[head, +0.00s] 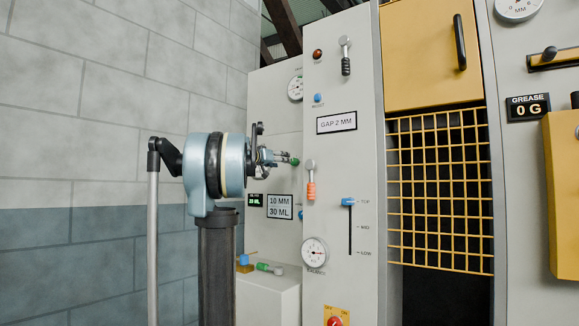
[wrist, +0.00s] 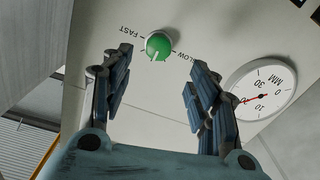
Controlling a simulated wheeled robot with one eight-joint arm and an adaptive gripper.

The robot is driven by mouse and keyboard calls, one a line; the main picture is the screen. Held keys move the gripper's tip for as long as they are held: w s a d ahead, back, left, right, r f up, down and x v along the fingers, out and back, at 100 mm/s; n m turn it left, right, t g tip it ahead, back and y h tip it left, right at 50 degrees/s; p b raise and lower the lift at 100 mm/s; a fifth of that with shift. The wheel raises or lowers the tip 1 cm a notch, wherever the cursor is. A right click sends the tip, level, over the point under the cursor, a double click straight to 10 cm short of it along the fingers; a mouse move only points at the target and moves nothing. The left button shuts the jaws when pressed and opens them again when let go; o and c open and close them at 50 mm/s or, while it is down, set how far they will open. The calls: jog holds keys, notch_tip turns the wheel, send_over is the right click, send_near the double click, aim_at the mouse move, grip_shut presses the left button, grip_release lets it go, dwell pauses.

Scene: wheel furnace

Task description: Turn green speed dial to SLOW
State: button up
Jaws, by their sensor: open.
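The green speed dial (wrist: 157,46) is on the pale panel at the top of the wrist view. FAST is printed to its left and SLOW to its right, both upside down. A short white mark on the dial points toward the bottom of that view, at neither word. My gripper (wrist: 163,60) is open and empty. Its two dark fingers reach up on either side below the dial, apart from it. In the head view my gripper (head: 275,157) points right at the panel, with the green dial (head: 294,161) just beyond its tips.
A round MM gauge (wrist: 261,91) with a red needle is right of my right finger. In the head view, an orange-handled lever (head: 311,182), a blue slider (head: 348,202) and a lower gauge (head: 315,252) are on the nearer panel. A grey block wall (head: 90,120) stands at left.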

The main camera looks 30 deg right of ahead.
aim_at(292, 161)
jog(key=x, duration=0.9)
jog(key=shift+d, duration=0.15)
jog(key=c, duration=1.1)
